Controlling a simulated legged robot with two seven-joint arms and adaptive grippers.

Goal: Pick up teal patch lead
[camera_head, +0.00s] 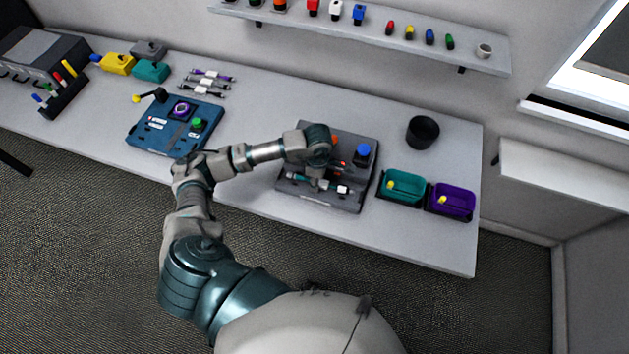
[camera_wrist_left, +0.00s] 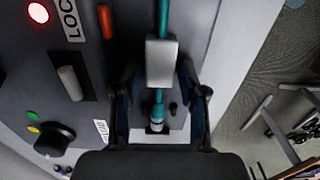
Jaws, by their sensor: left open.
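The teal patch lead (camera_wrist_left: 163,18) has a light grey block (camera_wrist_left: 162,62) along it and a metallic plug end below the block. It lies over the dark grey panel in the left wrist view. In the head view part of the lead (camera_head: 343,189) shows near the front of the dark panel (camera_head: 347,205), partly hidden by my wrist. My left gripper (camera_head: 318,177) is above the lead, pointing down. In the left wrist view its two fingers (camera_wrist_left: 160,85) are apart on either side of the lead, near the grey block, with gaps visible. My right gripper is not in view.
The panel carries a blue button (camera_head: 363,150) and a lit red lamp (camera_wrist_left: 38,12). A teal bin (camera_head: 403,187) and a purple bin (camera_head: 451,201) stand to its right, with a black cup (camera_head: 422,132) behind. A blue panel (camera_head: 165,138) stands left. The table's front edge is close.

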